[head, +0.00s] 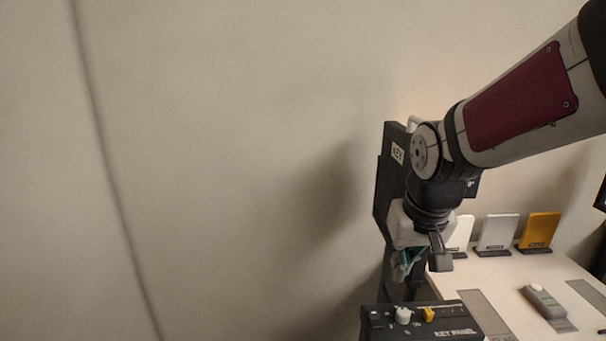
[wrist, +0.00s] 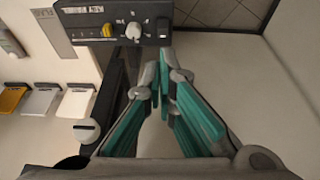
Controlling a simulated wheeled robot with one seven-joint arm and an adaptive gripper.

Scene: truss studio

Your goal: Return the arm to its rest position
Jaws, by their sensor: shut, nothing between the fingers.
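My arm reaches in from the upper right in the head view and bends down at the wrist. My gripper (head: 404,268) hangs above and behind the black key panel box, apart from it. In the wrist view its teal-padded fingers (wrist: 165,76) are close together, with nothing held between them. The key panel (head: 378,323) carries a white knob (head: 403,315) and a yellow key or switch (head: 428,314). The wrist view also shows this panel (wrist: 85,21) beyond the fingertips, at the top.
A black upright board (head: 385,190) stands behind my wrist. A white table (head: 495,280) at right holds a white, a silver (head: 497,231) and a gold plate (head: 540,229) on stands, plus a grey device (head: 543,302). The left side shows only bare wall.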

